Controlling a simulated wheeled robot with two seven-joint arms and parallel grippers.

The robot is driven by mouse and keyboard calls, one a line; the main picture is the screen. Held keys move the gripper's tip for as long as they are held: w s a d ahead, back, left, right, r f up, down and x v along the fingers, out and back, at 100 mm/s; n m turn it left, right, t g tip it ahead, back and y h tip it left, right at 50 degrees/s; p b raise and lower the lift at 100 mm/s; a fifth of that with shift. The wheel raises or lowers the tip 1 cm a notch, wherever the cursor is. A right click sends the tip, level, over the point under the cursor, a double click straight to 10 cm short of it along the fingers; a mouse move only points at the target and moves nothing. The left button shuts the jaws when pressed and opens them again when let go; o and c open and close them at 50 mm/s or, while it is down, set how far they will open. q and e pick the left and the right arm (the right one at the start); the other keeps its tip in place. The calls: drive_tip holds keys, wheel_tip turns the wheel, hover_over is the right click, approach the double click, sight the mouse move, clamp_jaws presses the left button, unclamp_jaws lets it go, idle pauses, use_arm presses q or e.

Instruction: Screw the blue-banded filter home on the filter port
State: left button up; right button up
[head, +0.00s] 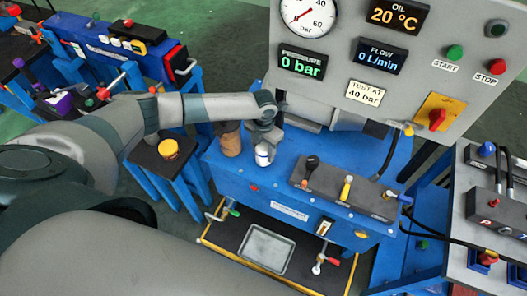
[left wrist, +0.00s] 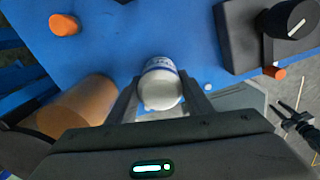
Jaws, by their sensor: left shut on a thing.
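The blue-banded filter (head: 263,156) is a small white cylinder at the left part of the blue test bench (head: 255,185). My left gripper (head: 264,141) is above it, with its fingers down around it. In the left wrist view the filter (left wrist: 160,88) sits between the two fingers of the left gripper (left wrist: 161,100), its pale end facing the camera and a blue band around its far edge. The filter port is hidden, so I cannot tell whether the filter touches it or how far it is on. My right gripper is not in view.
A brown cylinder (head: 230,144) stands close left of the gripper. A dark valve block with levers (head: 345,188) is to the right. The grey gauge panel (head: 400,65) rises behind. A grey tray (head: 266,249) lies below the bench. A stand with a yellow cap (head: 168,149) is at left.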

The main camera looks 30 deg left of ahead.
use_arm(q)
drive_tip(key=shift+w+a, duration=0.1)
drive_tip(key=m+b, duration=0.1)
drive_tip(key=m, duration=0.1)
drive_tip(key=shift+f+m+b, duration=0.1)
drive_tip(key=shift+m+b, duration=0.25)
drive_tip(key=shift+m, duration=0.05)
drive_tip(key=shift+m+b, duration=0.3)
drive_tip(key=shift+m, duration=0.8)
drive_tip(key=o, duration=1.4)
drive_tip(key=shift+c, duration=0.2)
drive_tip(key=shift+c, duration=0.8)
